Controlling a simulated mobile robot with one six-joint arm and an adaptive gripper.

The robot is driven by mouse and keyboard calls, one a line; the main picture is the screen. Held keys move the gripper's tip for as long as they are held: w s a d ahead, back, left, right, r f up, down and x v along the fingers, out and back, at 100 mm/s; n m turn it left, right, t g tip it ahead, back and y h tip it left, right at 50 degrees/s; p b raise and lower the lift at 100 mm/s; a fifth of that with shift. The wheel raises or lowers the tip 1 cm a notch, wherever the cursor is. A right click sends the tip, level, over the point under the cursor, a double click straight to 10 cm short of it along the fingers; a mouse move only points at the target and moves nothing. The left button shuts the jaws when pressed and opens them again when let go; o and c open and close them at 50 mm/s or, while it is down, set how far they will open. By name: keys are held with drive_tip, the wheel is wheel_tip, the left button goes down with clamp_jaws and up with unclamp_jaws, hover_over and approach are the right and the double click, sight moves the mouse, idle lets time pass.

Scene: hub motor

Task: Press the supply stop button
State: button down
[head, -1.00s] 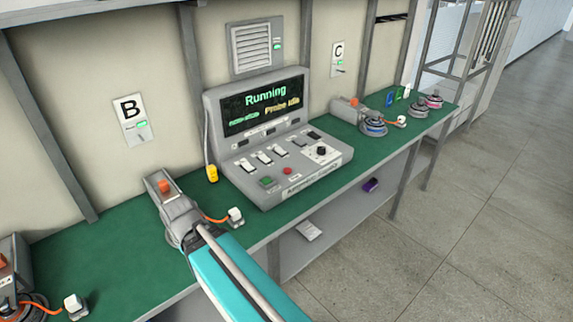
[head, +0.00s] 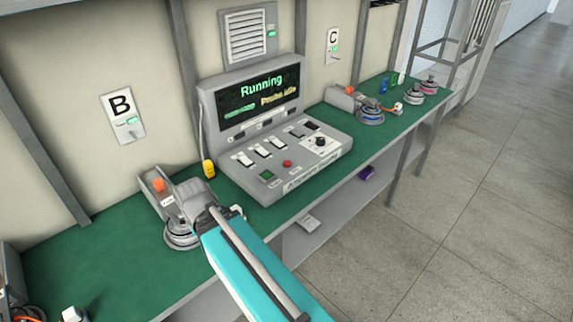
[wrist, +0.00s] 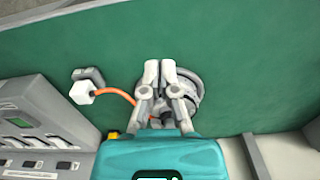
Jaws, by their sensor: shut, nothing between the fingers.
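The grey control console (head: 325,160) stands on the green bench, and its screen (head: 260,100) reads "Running" and "Probe Idle". A red button (head: 287,164) and a green button (head: 266,175) sit on its sloped front panel. Their labels are too small to read, so I cannot tell from text which is supply stop. My gripper (wrist: 160,70) is shut and empty above a hub motor (wrist: 188,92), to the left of the console in the head view. In the wrist view the console (wrist: 35,120) is at the lower left, apart from the gripper.
The hub motor (head: 183,236) and a grey box with an orange button (head: 159,185) are beside my gripper. A white connector (wrist: 82,92) has an orange cable. Another motor (head: 370,111) stands to the right.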

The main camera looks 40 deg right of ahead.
drive_tip(key=w, duration=0.1)
wheel_tip(320, 180, up, 7)
drive_tip(key=m+t+y+p, duration=0.25)
drive_tip(key=m+t, duration=0.65)
drive_tip(key=m, duration=1.5)
hover_over(289, 163)
drive_tip(key=b, duration=0.1)
drive_tip(key=shift+f, duration=0.1)
wheel_tip(289, 163, down, 8)
drive_tip(key=b, duration=0.8)
drive_tip(key=shift+f+b, duration=0.25)
drive_tip(key=shift+b, duration=0.15)
